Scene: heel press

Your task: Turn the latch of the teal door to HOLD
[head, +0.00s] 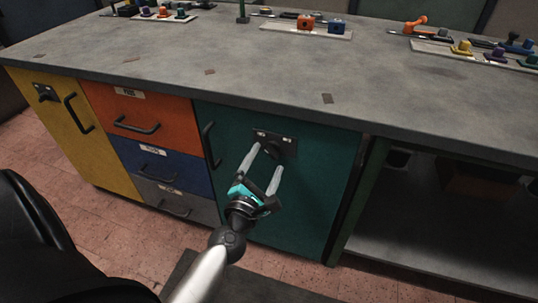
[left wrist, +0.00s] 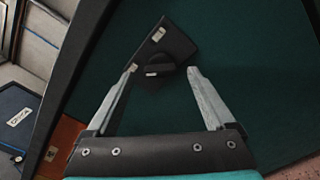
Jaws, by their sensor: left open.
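The teal door (head: 315,195) is the right-hand front of the workbench and looks closed, with a dark vertical handle (head: 211,146) at its left edge. Its latch (head: 285,148) is a dark knob on a dark plate (head: 262,133) near the top of the door. In the left wrist view the latch knob (left wrist: 157,67) sits on its plate (left wrist: 180,44), with small pale labels. My left gripper (head: 267,160) is open, its fingers pointing at the latch from below. The fingertips (left wrist: 163,70) lie either side of the knob in the picture; contact cannot be told. My right gripper is not in view.
A yellow door (head: 70,130) with its own latch and orange (head: 150,112), blue (head: 155,167) and grey (head: 172,200) drawers stand to the left. An open shelf (head: 430,225) is at the right. The grey benchtop (head: 220,60) overhangs above, with small coloured parts towards its back.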

